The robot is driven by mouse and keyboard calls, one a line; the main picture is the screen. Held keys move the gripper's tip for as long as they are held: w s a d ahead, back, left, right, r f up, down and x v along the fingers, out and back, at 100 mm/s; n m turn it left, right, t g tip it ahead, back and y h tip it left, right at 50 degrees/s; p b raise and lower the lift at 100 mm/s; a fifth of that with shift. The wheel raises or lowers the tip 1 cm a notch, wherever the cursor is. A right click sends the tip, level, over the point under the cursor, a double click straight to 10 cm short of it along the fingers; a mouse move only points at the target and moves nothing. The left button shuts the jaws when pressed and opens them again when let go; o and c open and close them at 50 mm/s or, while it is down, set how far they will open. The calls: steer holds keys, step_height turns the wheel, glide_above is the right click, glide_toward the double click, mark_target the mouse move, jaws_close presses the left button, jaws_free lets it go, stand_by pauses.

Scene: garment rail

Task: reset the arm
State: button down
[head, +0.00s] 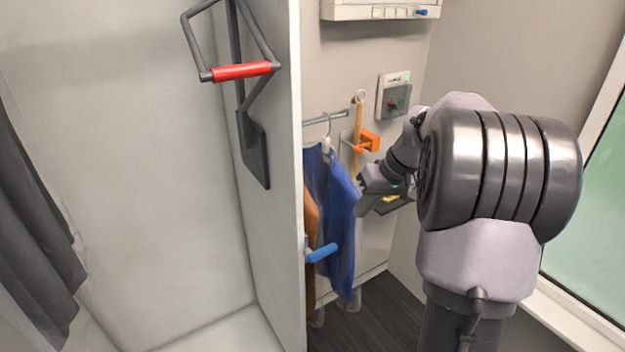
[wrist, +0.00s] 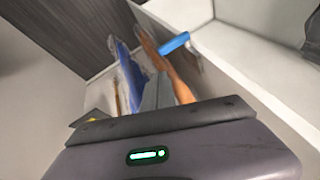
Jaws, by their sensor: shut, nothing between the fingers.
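My arm reaches from the right in the head view, bent, with my gripper (head: 364,207) at its end. The gripper is shut and empty, in front of the wall and just right of the hanging blue garment (head: 341,215). I cannot tell whether the two touch. In the wrist view the gripper body (wrist: 165,150) fills the bottom. The blue garment (wrist: 130,72) and an orange-brown garment (wrist: 168,68) show beyond it.
The garments hang from a grey rail (head: 323,119) beside a white partition (head: 280,180). A blue handle (head: 322,252) sticks out at the partition's edge. An orange bracket (head: 368,141) and a grey switch box (head: 394,96) are on the wall. A window (head: 590,200) is at right.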

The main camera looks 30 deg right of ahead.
steer(key=s+a+f+b, duration=0.3)
steer(key=a+f+b, duration=0.2)
steer(key=a+b, duration=0.25)
steer(key=s+a+f+b, duration=0.4)
steer(key=a+b, duration=0.3)
steer(key=a, duration=0.2)
steer(key=s+a+f+b, duration=0.3)
steer(key=a+f+b, duration=0.2)
steer(key=a+b, duration=0.3)
steer(key=s+a+f+m+b, duration=0.1)
steer(key=s+a+f+b, duration=0.2)
steer(key=s+f, duration=0.2)
steer(key=s+a+f+t+b, duration=0.1)
steer(key=s+a+f+b, duration=0.2)
steer(key=s+f, duration=0.2)
steer(key=shift+s+a+f+m, duration=0.25)
steer(key=shift+a+f+m, duration=0.1)
steer(key=shift+m, duration=0.05)
